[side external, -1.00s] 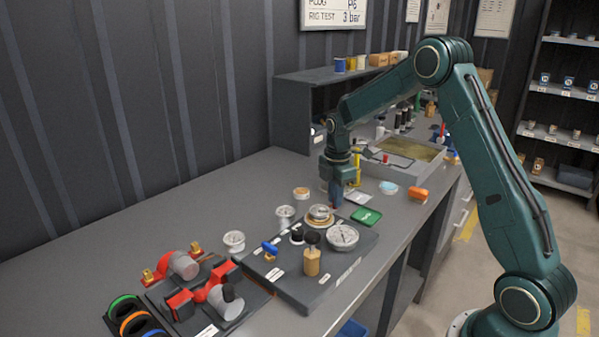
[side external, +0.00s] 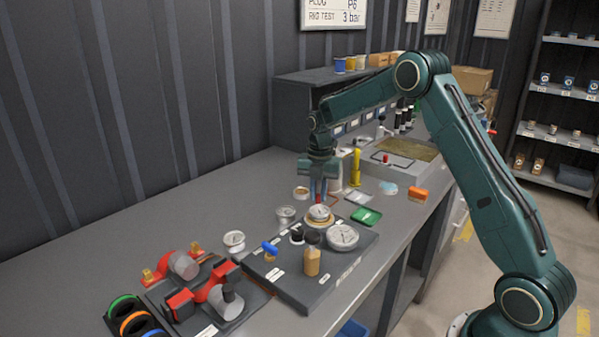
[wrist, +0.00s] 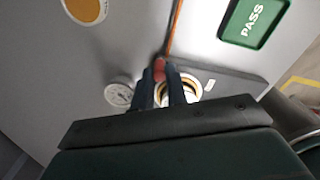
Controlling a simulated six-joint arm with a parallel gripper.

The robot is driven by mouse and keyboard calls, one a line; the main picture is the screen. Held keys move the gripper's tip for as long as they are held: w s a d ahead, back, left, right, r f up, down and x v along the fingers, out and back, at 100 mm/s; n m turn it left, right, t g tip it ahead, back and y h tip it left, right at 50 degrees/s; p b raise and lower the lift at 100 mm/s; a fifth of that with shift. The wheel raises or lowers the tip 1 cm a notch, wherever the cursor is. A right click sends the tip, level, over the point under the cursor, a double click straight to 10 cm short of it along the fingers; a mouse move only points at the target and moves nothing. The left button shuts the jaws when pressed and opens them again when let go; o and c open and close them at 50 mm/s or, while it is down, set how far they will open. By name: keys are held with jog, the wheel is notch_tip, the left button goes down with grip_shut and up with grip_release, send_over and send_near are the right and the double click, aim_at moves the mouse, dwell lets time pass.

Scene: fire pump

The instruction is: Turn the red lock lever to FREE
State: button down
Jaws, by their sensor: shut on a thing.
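My gripper (side external: 320,198) points down over the far end of the dark pump plate (side external: 318,289), just above a round brass-ringed fitting (side external: 319,217). Its fingers are shut on a small red piece, which appears to be the red lock lever (wrist: 159,68). In the wrist view the red piece shows between the fingertips, in front of the brass-ringed fitting (wrist: 187,87). The fingers hide much of it. No FREE mark is readable.
A white gauge (side external: 286,214) stands left of my gripper. A green PASS card (side external: 366,216) lies to the right.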

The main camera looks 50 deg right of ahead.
aim_at(317, 195)
jog(key=shift+w+a+r+n, duration=0.1)
jog(key=shift+w+a+n, duration=0.1)
jog(key=shift+n, duration=0.1)
jog(key=c, duration=1.4)
grip_release()
notch_tip(317, 195, up, 14)
jog(key=shift+f, duration=0.1)
